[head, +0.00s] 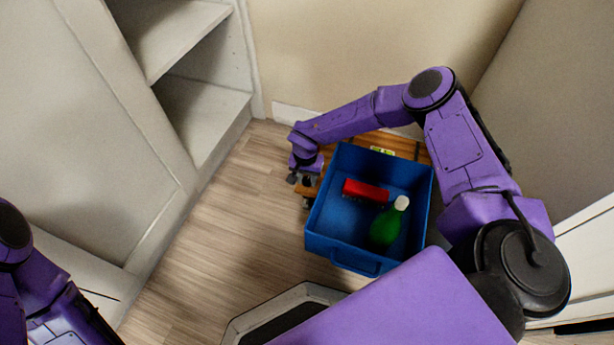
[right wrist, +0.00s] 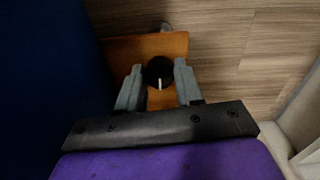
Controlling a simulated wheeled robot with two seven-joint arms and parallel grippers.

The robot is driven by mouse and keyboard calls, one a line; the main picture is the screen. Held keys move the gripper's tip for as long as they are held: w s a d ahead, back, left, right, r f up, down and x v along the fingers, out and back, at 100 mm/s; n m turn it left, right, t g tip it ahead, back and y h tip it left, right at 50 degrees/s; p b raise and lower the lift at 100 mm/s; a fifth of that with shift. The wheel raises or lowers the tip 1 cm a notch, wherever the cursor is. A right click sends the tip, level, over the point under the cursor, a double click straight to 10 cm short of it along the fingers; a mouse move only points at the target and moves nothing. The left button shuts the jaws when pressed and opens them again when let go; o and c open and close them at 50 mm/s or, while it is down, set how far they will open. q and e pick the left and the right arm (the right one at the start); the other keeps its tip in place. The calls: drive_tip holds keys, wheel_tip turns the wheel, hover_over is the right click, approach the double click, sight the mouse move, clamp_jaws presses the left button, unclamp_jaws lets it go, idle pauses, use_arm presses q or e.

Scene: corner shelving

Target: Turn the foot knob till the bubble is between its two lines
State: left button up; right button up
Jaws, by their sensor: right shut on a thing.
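The foot knob (right wrist: 159,72) is a round black knob with a white mark that points toward my gripper, at the corner of a wooden board (right wrist: 150,48). My right gripper (right wrist: 159,80) is shut on the knob, with one grey finger at each side of it. In the head view my right gripper (head: 305,180) reaches down at the board's left end, and the knob is too small to make out there. A yellow-green level vial (head: 382,150) shows on the board behind the blue bin. The bubble and its lines are too small to read. My left gripper is out of view.
A blue bin (head: 345,257) stands in front of the board and hides much of it. White shelves (head: 200,110) stand at the left. The wooden floor (head: 225,225) between is clear.

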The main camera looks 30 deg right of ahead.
sight(306, 180)
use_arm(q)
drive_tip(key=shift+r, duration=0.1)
use_arm(e)
drive_tip(key=shift+n, duration=0.4)
drive_tip(key=o, duration=1)
drive_tip(key=shift+o, duration=0.2)
use_arm(q)
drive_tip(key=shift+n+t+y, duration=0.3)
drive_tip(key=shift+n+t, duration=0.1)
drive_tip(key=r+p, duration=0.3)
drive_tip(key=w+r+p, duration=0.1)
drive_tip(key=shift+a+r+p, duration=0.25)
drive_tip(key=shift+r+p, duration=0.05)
drive_tip(key=shift+p, duration=0.05)
use_arm(e)
wheel_tip(306, 180, up, 11)
drive_tip(key=shift+a+f, duration=0.15)
drive_tip(key=shift+f, duration=0.05)
